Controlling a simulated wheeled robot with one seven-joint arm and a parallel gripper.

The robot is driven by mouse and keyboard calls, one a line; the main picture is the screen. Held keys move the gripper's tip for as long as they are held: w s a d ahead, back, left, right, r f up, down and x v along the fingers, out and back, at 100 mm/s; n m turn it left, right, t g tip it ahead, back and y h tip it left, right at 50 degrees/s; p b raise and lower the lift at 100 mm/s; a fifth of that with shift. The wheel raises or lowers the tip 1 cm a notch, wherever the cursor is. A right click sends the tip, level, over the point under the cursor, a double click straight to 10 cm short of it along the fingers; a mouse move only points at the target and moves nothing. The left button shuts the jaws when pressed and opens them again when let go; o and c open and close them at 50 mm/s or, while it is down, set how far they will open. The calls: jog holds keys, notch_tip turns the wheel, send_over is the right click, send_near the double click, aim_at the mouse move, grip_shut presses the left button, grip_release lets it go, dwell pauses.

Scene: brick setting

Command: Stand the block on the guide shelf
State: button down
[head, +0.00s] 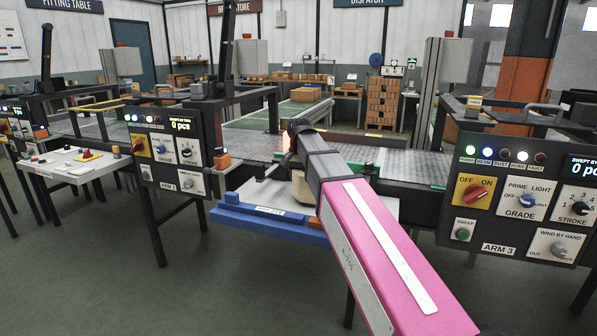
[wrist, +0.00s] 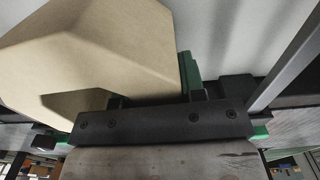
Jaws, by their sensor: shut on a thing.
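The block (head: 302,190) is tan with bevelled edges. In the head view it shows beside my dark wrist, above or at the white plate behind the blue guide shelf (head: 235,218); I cannot tell whether it touches. In the wrist view the block (wrist: 95,50) fills the upper left, tilted in the picture, with a dark patch low on its face. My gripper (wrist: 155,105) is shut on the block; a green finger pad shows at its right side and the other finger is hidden. In the head view my arm hides most of the gripper and the shelf's right end.
A grey belt (head: 405,165) runs behind the shelf, with green pieces at its near edge. Control panels stand left (head: 172,155) and right (head: 520,195). A small orange piece (head: 315,222) sits at the shelf's right. The floor in front is clear.

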jog(key=shift+f, duration=0.75)
jog(key=shift+f, duration=0.1)
jog(key=c, duration=0.7)
grip_release()
notch_tip(320, 180, up, 12)
jog(key=shift+r, duration=0.1)
